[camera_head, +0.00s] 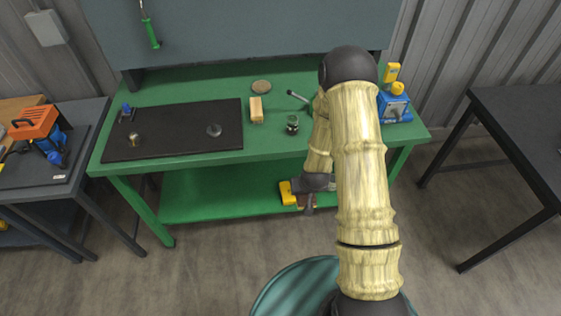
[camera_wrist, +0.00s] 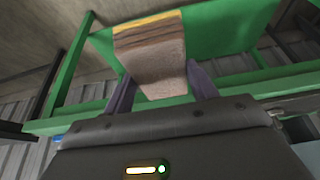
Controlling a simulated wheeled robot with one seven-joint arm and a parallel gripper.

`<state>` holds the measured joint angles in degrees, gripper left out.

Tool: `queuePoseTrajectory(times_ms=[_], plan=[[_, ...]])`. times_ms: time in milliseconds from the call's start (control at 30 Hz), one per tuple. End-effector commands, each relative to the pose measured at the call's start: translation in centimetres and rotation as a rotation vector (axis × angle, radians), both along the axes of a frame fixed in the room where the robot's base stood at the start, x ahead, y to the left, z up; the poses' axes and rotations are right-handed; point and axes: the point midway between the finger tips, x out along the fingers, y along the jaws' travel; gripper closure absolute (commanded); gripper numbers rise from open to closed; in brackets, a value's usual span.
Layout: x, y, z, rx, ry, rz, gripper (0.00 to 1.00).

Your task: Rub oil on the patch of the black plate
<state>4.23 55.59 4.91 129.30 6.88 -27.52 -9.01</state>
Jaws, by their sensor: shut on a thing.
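The black plate (camera_head: 175,117) lies flat on the left part of the green bench. A round grey spot (camera_head: 214,130), which may be the patch, shows on its right half. My gripper (camera_wrist: 158,85) is shut on a brown block with a yellow edge (camera_wrist: 152,58), seen between its two fingers in the wrist view. In the head view my gripper (camera_head: 308,199) hangs low in front of the bench, right of and below the plate, partly hidden by my arm. A small dark glass jar (camera_head: 292,125), perhaps the oil, stands right of the plate.
A small brass piece (camera_head: 133,139) and a blue-topped piece (camera_head: 127,113) are on the plate. A wooden block (camera_head: 256,110) and a round disc (camera_head: 261,86) lie beside it. A blue and yellow item (camera_head: 394,105) stands at the bench's right. The lower shelf (camera_head: 220,194) looks mostly bare.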

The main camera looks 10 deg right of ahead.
Motion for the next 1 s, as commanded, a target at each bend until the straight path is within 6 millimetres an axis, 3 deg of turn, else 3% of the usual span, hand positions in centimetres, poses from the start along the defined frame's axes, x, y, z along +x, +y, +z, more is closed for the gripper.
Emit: queuePoseTrajectory(times_ms=[167,400,533,700,1000], plan=[[-0.4,0.0,-2.8,0.001,0.006,0.001,0.61],[-2.1,-0.1,-9.5,0.001,0.009,0.000,0.61],[-3.2,0.0,-12.3,0.001,0.005,0.001,0.61],[-3.7,0.0,-13.6,0.001,0.000,0.001,0.61],[-3.7,0.0,-13.6,0.000,0.000,0.000,0.61]])
